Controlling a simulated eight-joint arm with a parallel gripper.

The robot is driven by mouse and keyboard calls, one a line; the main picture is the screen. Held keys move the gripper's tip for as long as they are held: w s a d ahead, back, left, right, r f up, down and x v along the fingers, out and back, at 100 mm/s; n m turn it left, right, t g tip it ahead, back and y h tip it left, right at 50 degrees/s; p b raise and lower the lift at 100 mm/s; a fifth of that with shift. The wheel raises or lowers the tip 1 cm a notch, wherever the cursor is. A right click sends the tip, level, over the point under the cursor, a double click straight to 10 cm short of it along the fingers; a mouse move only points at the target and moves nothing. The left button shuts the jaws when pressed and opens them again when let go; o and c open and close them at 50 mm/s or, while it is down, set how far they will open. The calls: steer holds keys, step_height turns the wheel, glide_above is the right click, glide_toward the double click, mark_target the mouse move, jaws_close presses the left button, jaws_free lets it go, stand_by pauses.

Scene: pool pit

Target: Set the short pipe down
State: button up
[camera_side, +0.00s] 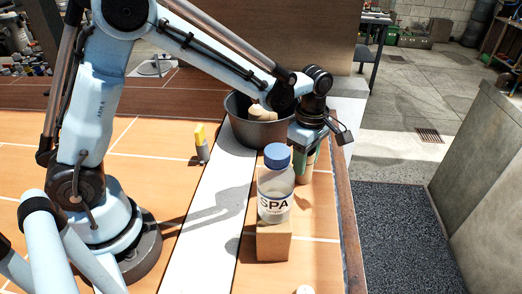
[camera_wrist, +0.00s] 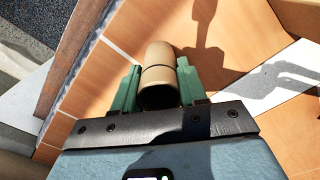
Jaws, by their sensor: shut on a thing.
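The short pipe (camera_wrist: 160,72) is a tan-brown hollow cylinder, seen in the wrist view with its dark open end towards the camera. My gripper (camera_wrist: 158,88) has green fingers on either side of the pipe and is shut on it. In the side view my gripper (camera_side: 305,165) points down over the right part of the table, just behind the bottle. The bottle hides part of the fingers there, and the pipe can hardly be made out. I cannot tell whether the pipe touches the table.
A clear bottle with a blue cap (camera_side: 275,190) stands on a cardboard block (camera_side: 273,243), close in front of my gripper. A dark pot (camera_side: 262,135) with tan things inside stands behind-left. A yellow-and-grey item (camera_side: 201,143) stands further left. The table's wooden edge (camera_side: 347,220) is close on the right.

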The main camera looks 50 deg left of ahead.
steer(key=o, duration=1.1)
steer(key=shift+f, duration=0.1)
step_height(320, 180, up, 12)
steer(key=shift+r, duration=0.15)
steer(key=shift+s+a+r+m, duration=0.2)
steer(key=shift+s+a+m, duration=0.1)
steer(key=shift+m, duration=0.1)
steer(key=shift+s+a+f+m+t, duration=0.4)
steer(key=shift+s+a+m+t, duration=0.8)
steer(key=shift+s+m, duration=1.4)
steer(key=shift+s+a+f+m+t, duration=0.35)
steer(key=shift+s+a+m+t, duration=1)
steer(key=shift+m, duration=2.4)
steer(key=shift+s+a+f+m+t, duration=0.4)
steer(key=shift+s+a+m+t, duration=0.65)
steer(key=shift+s+m, duration=1.6)
steer(key=shift+o, duration=0.2)
steer(key=shift+w+m, duration=0.5)
